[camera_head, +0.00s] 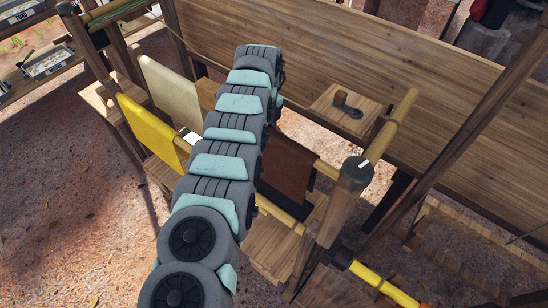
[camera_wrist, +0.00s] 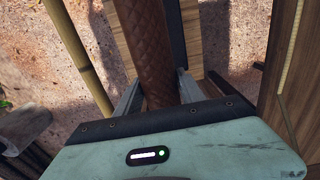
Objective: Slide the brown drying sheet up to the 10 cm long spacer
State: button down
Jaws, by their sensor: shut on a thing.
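The brown drying sheet (camera_head: 288,172) hangs from a bamboo pole to the right of my arm in the head view; my arm hides part of it. In the wrist view, a brown quilted strip (camera_wrist: 143,40), which looks like the sheet seen from above, runs between the fingers. My gripper (camera_wrist: 158,92) is shut on it, one finger on each side. The gripper is hidden behind my arm in the head view. I cannot tell for sure which piece is the 10 cm spacer.
A yellow sheet (camera_head: 148,130) and a cream sheet (camera_head: 172,88) hang left of my arm. A wooden post (camera_head: 345,195) stands at the right end of the pole. A small wooden stand (camera_head: 325,101) holds a peg and a dark disc. A plank wall (camera_head: 410,80) stands behind.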

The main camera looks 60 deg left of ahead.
jog(key=shift+s+a+b, duration=0.25)
jog(key=shift+a+b, duration=0.25)
jog(key=shift+b, duration=2.25)
jog(key=shift+f+p, duration=0.2)
jog(key=shift+p, duration=0.4)
jog(key=c, duration=0.6)
grip_release()
jog(key=shift+c, duration=0.2)
jog(key=shift+r, duration=0.1)
notch_tip(320, 180, up, 11)
jog(key=p, duration=0.3)
jog(key=shift+p, duration=0.4)
jog(key=shift+f, duration=0.2)
